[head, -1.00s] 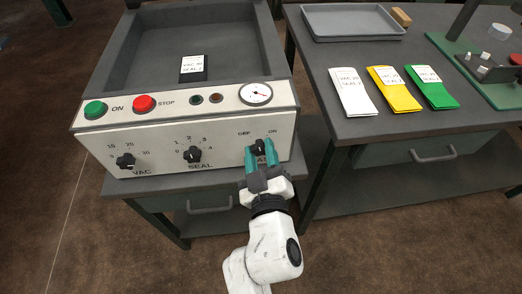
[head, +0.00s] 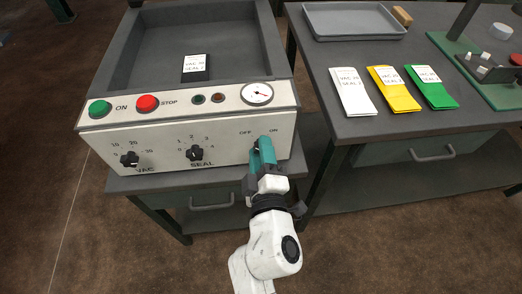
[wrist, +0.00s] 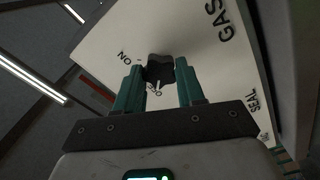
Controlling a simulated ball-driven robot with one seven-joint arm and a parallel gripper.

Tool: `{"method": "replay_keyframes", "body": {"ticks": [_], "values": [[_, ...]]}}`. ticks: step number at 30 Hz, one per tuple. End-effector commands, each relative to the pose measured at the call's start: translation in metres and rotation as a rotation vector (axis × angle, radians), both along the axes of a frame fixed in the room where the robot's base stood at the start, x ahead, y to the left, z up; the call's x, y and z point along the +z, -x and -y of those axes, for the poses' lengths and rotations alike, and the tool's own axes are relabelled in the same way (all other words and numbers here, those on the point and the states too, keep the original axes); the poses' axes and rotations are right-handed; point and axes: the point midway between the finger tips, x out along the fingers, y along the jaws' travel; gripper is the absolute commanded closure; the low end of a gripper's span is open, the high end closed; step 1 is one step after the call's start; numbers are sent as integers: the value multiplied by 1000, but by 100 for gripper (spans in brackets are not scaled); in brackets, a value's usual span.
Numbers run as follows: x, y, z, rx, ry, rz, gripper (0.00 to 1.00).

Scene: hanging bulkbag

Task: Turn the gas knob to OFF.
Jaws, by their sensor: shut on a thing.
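The black gas knob (wrist: 160,68) sits on the white front panel (head: 225,148) of the machine, at the right end below the round gauge. My gripper (head: 263,148) is shut on it, with one teal finger on each side. In the head view the fingers hide most of the knob. In the wrist view the OFF label (wrist: 153,90) is just below the knob and the ON label (wrist: 125,57) is to its left. A pale pointer mark on the knob appears to lie by the OFF label.
The VAC knob (head: 129,159) and SEAL knob (head: 195,152) are further left on the panel. The green ON button (head: 100,109) and red STOP button (head: 147,103) are above. A bench (head: 400,128) with white, yellow and green packets stands at the right.

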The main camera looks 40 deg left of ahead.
Motion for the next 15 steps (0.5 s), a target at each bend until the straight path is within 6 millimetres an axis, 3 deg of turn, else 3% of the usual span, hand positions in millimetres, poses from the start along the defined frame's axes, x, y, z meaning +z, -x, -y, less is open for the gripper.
{"method": "replay_keyframes", "body": {"ticks": [13,14,15], "values": [[0,1,0,1,9,10,92],[0,1,0,1,9,10,61],[0,1,0,1,9,10,57]]}}
